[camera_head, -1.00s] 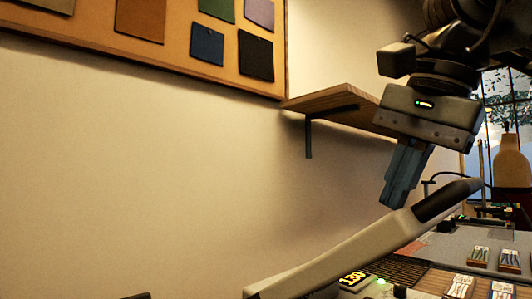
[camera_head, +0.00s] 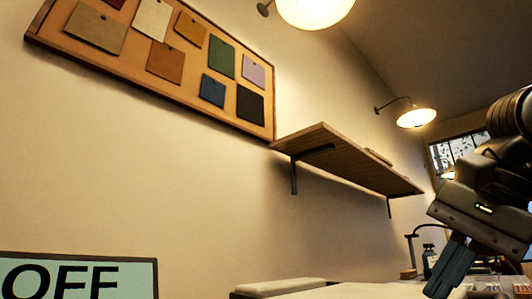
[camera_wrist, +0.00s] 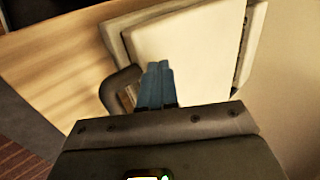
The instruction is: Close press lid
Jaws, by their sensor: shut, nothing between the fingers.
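My gripper (camera_head: 437,290) is at the lower right in the head view, its blue fingers together and pointing down to the left. In the wrist view, the closed fingertips (camera_wrist: 159,66) are empty and overlap a pale flat panel (camera_wrist: 195,45), which looks like part of the press. A dark looped handle (camera_wrist: 116,92) shows just left of the fingers. Whether the fingers touch the panel or handle cannot be told. In the head view, only a low pale padded shape (camera_head: 280,287) shows at the bottom edge; I cannot tell if it is the press lid.
A wooden shelf (camera_head: 345,160) juts from the wall above the work area. A swatch board (camera_head: 140,75) and lamps (camera_head: 415,117) are on the wall. An "OFF" sign (camera_head: 75,278) is at the lower left. A wooden surface (camera_wrist: 55,65) lies left in the wrist view.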

